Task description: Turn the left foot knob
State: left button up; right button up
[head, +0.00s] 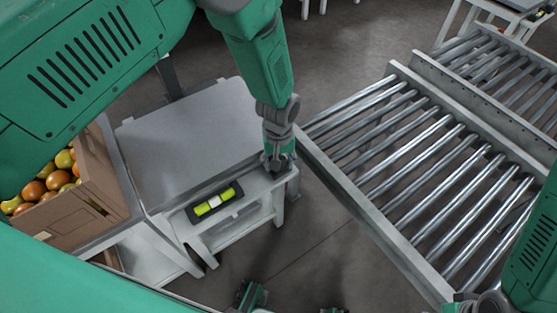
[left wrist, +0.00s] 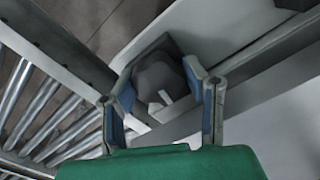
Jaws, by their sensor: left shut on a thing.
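My left gripper (head: 278,166) points down at the right front corner of the grey bench-like stand (head: 180,135). In the left wrist view, its two blue-padded fingers (left wrist: 165,100) are on either side of a dark grey faceted knob (left wrist: 158,78) with a small pale mark, and they are shut on it. In the head view the knob is hidden by the gripper. A spirit level (head: 215,202) with a yellow-green vial lies on the stand's front ledge. Its bubble is too small to read surely.
A roller conveyor (head: 350,197) with a metal side rail stands close to the right of my left gripper. A cardboard box (head: 95,195) with tomatoes is to the left of the stand. Open floor lies in front.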

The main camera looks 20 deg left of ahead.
pick_arm(q)
jog(key=shift+s+d, duration=0.1)
jog(key=shift+s, duration=0.05)
jog(key=o, duration=1.2)
jog(key=shift+c, duration=0.2)
jog(key=shift+w, duration=0.2)
jog(key=shift+r, duration=0.25)
notch_tip(320, 180, up, 11)
jog(key=shift+r, duration=0.2)
